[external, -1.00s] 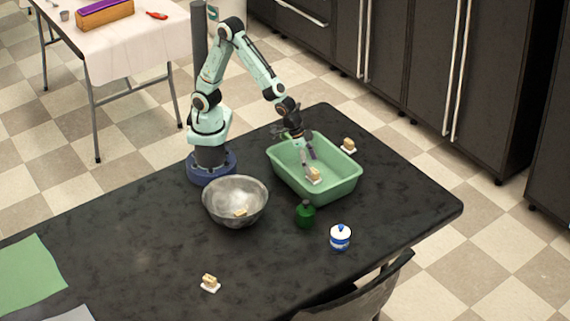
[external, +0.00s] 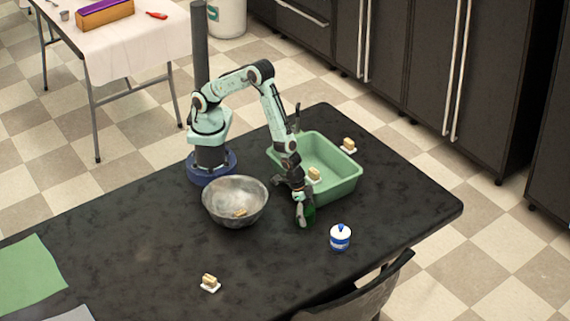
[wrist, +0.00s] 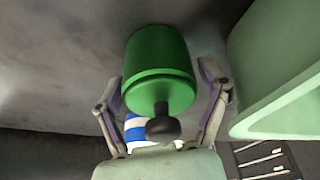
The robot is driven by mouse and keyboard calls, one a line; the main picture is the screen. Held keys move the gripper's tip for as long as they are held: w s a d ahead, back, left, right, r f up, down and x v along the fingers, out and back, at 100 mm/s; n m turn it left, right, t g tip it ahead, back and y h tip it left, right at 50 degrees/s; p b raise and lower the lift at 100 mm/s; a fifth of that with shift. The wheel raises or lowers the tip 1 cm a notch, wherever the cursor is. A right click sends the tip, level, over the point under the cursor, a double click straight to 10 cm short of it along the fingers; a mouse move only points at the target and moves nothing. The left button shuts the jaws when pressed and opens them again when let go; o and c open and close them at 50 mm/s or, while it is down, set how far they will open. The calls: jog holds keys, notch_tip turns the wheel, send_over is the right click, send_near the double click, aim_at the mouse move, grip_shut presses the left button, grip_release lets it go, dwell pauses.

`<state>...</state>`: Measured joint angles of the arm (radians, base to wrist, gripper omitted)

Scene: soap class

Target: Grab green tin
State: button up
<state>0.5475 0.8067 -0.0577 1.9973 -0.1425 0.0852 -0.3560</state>
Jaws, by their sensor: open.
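The green tin (external: 309,214) stands on the dark table between the metal bowl and the green tub, partly hidden by my gripper in the external view. In the wrist view the green tin (wrist: 158,68) shows large, with a dark knob on its lid. My gripper (external: 304,219) is down at the tin. In the wrist view the fingers of my gripper (wrist: 160,100) are spread, one on each side of the tin, with gaps visible between them and it.
The green tub (external: 344,188) holds a soap bar on a white dish (external: 314,174) and stands close beside the tin. The metal bowl (external: 235,193) is to the left. A blue-and-white jar (external: 340,237) stands to the right. The front table area is mostly clear.

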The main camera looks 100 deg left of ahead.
jog(key=shift+w+f, duration=0.1)
jog(key=shift+f, duration=0.3)
jog(key=c, duration=1)
jog(key=shift+r, duration=0.2)
